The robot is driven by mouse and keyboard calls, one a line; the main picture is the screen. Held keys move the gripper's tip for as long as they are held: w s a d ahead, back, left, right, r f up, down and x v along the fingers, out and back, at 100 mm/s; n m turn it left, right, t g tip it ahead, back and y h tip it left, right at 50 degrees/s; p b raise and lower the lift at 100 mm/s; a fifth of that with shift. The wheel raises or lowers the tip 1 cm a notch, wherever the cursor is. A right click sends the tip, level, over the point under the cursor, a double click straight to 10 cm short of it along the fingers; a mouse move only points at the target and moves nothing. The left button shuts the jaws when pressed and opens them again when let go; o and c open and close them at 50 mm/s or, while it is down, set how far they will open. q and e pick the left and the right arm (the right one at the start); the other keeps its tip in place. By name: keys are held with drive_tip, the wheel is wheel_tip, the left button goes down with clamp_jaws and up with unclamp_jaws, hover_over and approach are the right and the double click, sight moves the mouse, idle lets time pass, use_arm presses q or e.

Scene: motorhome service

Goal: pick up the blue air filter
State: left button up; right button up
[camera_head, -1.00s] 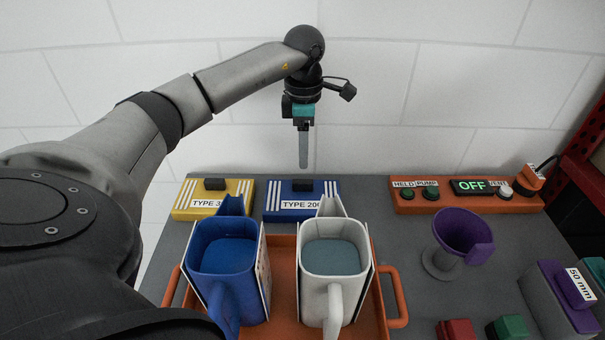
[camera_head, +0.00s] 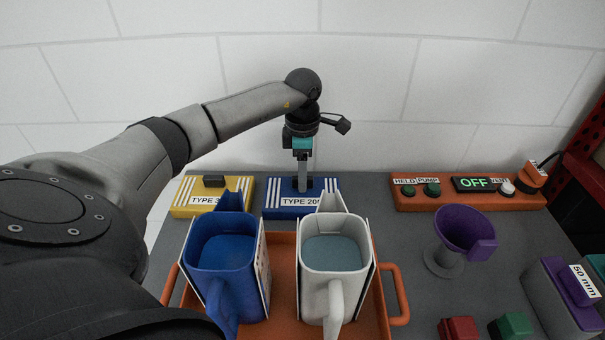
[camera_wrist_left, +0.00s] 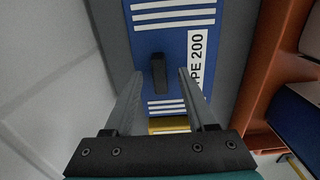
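The blue air filter (camera_head: 285,207) lies flat at the back of the grey table, with white stripes, a "TYPE 200" label and a dark handle block on top. In the left wrist view the filter (camera_wrist_left: 172,45) is below my left gripper, and its dark handle (camera_wrist_left: 158,74) stands between the two finger lines. My left gripper (camera_head: 302,188) points straight down at the handle. Its fingers (camera_wrist_left: 158,85) are apart, one on each side of the handle, with gaps visible. Whether the tips touch the filter is unclear. My right gripper is not in view.
A yellow filter (camera_head: 212,208) lies just left of the blue one. An orange tray (camera_head: 283,280) in front holds a blue jug (camera_head: 226,255) and a white jug (camera_head: 333,258). An orange control panel (camera_head: 465,203) and a purple funnel-like cup (camera_head: 464,232) are at right.

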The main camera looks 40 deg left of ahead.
use_arm(q)
clamp_jaws()
idle(1.2)
